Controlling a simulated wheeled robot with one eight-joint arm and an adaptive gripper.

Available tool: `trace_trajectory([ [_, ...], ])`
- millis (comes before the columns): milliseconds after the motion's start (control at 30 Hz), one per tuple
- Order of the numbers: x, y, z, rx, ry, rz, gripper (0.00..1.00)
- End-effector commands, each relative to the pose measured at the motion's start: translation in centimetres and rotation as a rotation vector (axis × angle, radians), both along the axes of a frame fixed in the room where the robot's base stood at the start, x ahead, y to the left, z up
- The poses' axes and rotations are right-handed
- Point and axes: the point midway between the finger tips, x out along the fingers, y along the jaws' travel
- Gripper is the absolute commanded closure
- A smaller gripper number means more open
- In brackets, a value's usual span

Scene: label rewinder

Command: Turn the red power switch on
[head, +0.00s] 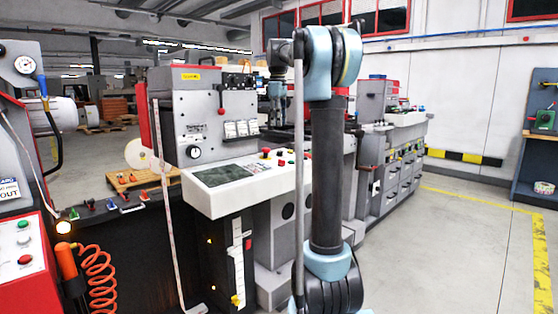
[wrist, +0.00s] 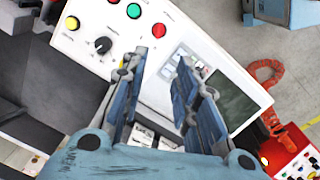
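The white control console (head: 235,187) stands in the middle of the head view, with a dark screen and small buttons. In the wrist view the console (wrist: 205,25) lies below my gripper (wrist: 160,64). A red round button (wrist: 159,30), a green button (wrist: 134,10), a yellow button (wrist: 72,23) and a black knob (wrist: 102,45) are on it. I cannot tell which control is the red power switch. My gripper is open, its two fingers apart with nothing held between them. The console surface shows beyond the gap. In the head view my arm covers part of the machine.
The grey machine cabinet (head: 200,120) rises behind the console. An orange coiled hose (head: 97,278) hangs at the left, beside a red panel (head: 35,285) with buttons. A blue workbench (head: 535,165) stands at the far right. The floor (head: 450,250) at right is clear.

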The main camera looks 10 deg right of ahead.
Motion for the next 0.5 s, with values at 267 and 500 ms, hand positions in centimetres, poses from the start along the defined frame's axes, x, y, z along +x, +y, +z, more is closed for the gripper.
trace_trajectory([
  [267,0.9,0.0,-1.0,-0.002,0.003,0.021,0.72],
  [500,1.1,-0.1,-4.8,-0.002,0.003,0.02,0.72],
])
